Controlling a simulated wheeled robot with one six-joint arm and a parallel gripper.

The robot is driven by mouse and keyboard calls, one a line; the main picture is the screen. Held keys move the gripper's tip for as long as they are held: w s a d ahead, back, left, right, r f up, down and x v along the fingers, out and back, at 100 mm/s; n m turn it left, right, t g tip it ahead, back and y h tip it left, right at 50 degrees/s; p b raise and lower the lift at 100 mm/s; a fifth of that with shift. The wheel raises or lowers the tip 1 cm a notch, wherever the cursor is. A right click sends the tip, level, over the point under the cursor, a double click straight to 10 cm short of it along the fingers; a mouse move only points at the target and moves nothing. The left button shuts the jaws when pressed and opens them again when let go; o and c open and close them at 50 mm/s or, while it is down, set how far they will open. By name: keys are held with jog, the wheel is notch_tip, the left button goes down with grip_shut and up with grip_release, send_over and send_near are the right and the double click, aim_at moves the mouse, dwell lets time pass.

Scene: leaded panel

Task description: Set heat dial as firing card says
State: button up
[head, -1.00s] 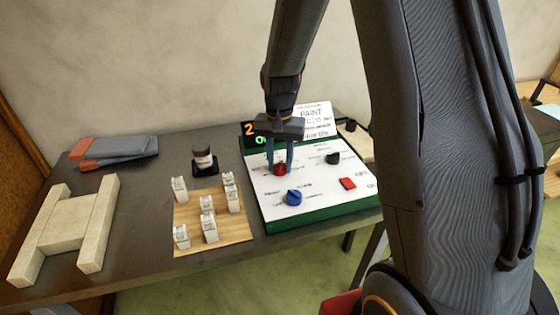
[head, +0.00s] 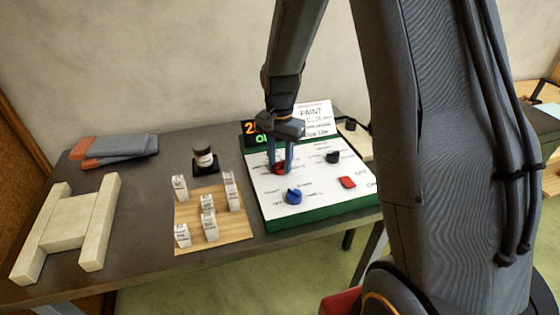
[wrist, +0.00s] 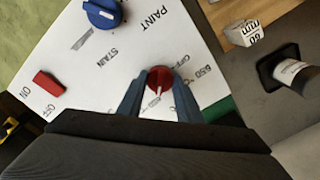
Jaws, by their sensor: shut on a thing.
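The red dial (head: 280,168) is on the white panel (head: 330,190) of a green-edged control box, at its upper left. My gripper (head: 281,165) points down with its fingers shut on the red dial. In the wrist view the dial (wrist: 159,80) sits between the two fingertips, its white pointer line visible and lettering around it, partly hidden. A dark display (head: 257,133) with orange and green characters is partly hidden by my gripper.
A blue dial (head: 293,196), a black dial (head: 333,157) and a red switch (head: 347,182) are close by on the panel. Left of the box are a wooden board (head: 215,245) with several white labelled blocks and a dark jar (head: 204,160).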

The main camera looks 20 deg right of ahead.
aim_at(280, 163)
jog(key=o, duration=1)
jog(key=shift+o, duration=0.2)
jog(key=shift+r+b, duration=1.1)
jog(key=shift+r, duration=2.85)
jog(key=s+f+n+t+b, duration=0.1)
jog(key=s+f+n, duration=0.3)
jog(key=s+n, duration=0.5)
jog(key=s, duration=0.8)
jog(key=shift+s+f, duration=0.15)
